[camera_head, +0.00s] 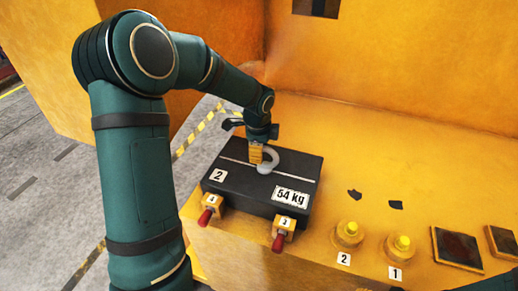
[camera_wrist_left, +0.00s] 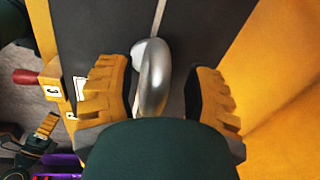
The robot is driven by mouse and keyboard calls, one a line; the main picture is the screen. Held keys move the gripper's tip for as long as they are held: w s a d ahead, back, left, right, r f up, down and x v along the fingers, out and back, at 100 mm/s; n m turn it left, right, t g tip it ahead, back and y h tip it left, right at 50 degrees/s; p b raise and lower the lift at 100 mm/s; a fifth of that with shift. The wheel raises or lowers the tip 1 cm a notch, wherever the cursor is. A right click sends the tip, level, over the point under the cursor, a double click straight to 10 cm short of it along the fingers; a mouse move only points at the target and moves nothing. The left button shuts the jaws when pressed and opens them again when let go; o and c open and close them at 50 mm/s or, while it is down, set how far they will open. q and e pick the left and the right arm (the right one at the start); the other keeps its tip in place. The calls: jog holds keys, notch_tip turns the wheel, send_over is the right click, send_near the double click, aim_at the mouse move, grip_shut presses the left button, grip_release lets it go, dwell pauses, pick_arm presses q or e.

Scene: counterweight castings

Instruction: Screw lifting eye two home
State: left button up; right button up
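The black casting (camera_head: 234,190), marked 2 and 54 kg, sits on the yellow bench. The grey lifting eye (camera_head: 270,160) stands upright on its top. My left gripper (camera_head: 262,153) is over the eye from above. In the left wrist view, the eye's ring (camera_wrist_left: 155,80) lies between the two ridged yellow fingers of my left gripper (camera_wrist_left: 162,92), with a gap on both sides. The eye's lower end is hidden there. A small ridged yellow piece (camera_wrist_left: 45,126) at the lower left of that view looks like a finger of my right gripper; its opening does not show.
Red-handled clamps 4 (camera_head: 210,208) and 3 (camera_head: 282,234) stand at the casting's front edge. Yellow-topped fixtures 2 (camera_head: 347,233) and 1 (camera_head: 398,246) stand to the right, beside dark square pads (camera_head: 457,248). A yellow wall (camera_head: 380,50) rises behind the bench.

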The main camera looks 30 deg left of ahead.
pick_arm(q)
notch_tip(320, 180, up, 12)
jog(key=s, duration=0.1)
jog(key=shift+s+d, duration=0.3)
dwell(0.7)
